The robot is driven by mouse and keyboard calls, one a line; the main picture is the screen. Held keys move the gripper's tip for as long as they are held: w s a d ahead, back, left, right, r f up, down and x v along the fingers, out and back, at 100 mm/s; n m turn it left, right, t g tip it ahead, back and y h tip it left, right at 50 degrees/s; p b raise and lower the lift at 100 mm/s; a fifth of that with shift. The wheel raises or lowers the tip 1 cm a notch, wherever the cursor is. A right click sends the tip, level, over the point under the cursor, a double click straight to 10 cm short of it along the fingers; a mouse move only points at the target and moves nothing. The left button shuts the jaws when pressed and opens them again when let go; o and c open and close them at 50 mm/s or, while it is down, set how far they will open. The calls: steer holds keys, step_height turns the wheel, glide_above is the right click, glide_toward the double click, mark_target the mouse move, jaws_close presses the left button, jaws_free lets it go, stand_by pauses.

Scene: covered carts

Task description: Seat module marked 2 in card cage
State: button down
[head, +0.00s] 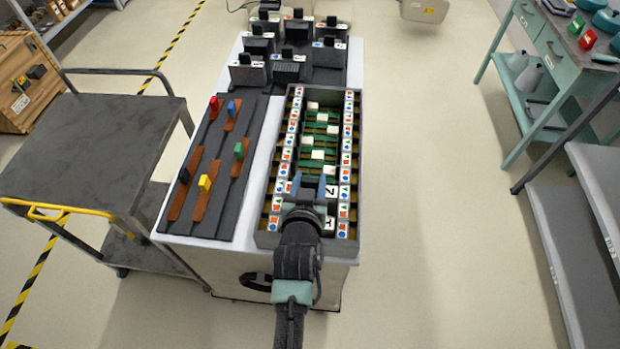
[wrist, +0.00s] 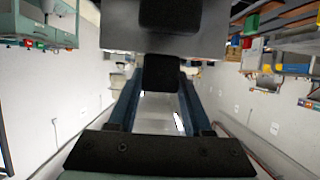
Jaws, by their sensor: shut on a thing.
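The card cage (head: 358,130) is a long grey box on the cart, with rows of symbol labels along both sides and several green cards with white tops inside. My gripper (head: 310,188) is over the near half of the cage. In the wrist view, my gripper (wrist: 161,88) is shut on the black handle of a grey-faced module (wrist: 212,40). In the head view my wrist and fingers hide most of this module. A white label with a dark mark like a 2 or Z (head: 331,191) shows just right of the fingers. I cannot tell whether the module touches the cage.
Several modules with black handles stand on a dark rack (head: 318,80) at the cart's far end. A dark board (head: 222,190) with coloured knobs lies left of the cage. A grey trolley (head: 110,140) stands at left; shelves (head: 575,230) stand at right. Floor between is clear.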

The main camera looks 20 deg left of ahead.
steer(key=shift+f+b, duration=1.7)
steer(key=shift+f, duration=0.55)
steer(key=shift+c, duration=1.4)
jaws_free()
steer(key=shift+o, duration=0.2)
steer(key=shift+f, duration=0.25)
steer(key=v, duration=1.3)
steer(key=shift+b, duration=0.4)
